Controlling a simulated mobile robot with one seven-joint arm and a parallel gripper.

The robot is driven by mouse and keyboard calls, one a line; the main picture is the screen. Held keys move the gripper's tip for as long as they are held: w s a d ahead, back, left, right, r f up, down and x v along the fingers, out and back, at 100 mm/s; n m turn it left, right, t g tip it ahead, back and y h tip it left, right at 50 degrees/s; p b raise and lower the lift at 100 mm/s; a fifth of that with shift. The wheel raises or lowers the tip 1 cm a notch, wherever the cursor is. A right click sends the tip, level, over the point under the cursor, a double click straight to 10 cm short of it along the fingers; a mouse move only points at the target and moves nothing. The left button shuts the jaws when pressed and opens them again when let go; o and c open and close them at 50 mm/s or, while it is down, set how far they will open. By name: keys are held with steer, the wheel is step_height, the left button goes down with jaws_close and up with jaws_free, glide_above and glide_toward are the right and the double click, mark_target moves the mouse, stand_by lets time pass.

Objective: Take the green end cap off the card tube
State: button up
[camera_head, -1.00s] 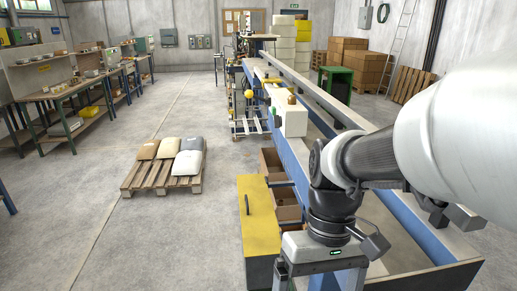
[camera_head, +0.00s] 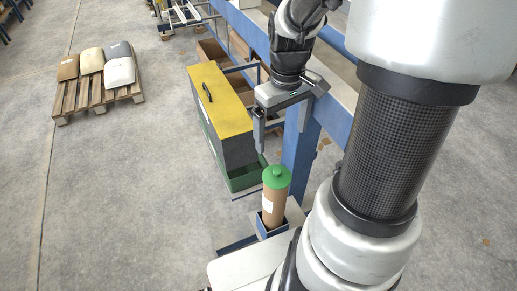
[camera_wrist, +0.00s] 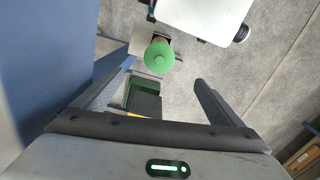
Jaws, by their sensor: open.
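The card tube (camera_head: 268,212) stands upright in a small blue holder (camera_head: 271,230), brown with a white label. The green end cap (camera_head: 276,177) sits on its top end, round with a small knob on top. In the wrist view the cap (camera_wrist: 158,57) shows from above, just beyond the fingertips and roughly in line with the gap; the tube is mostly hidden under it. My gripper (camera_head: 283,140) is open and empty, pointing down above the cap and apart from it. Both fingers of my gripper (camera_wrist: 163,74) show in the wrist view.
The blue bench frame (camera_head: 300,155) is close on the right. A pallet of sacks (camera_head: 99,93) lies far left on open floor.

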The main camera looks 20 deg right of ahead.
steer(key=b, duration=0.2)
glide_above(278, 170)
steer(key=f, duration=1)
steer(key=shift+s+f, duration=0.25)
steer(key=shift+w+f+b, duration=0.15)
steer(key=shift+f+b, duration=0.3)
steer(key=shift+f, duration=2.7)
steer(key=c, duration=1.1)
steer(key=shift+r, duration=0.1)
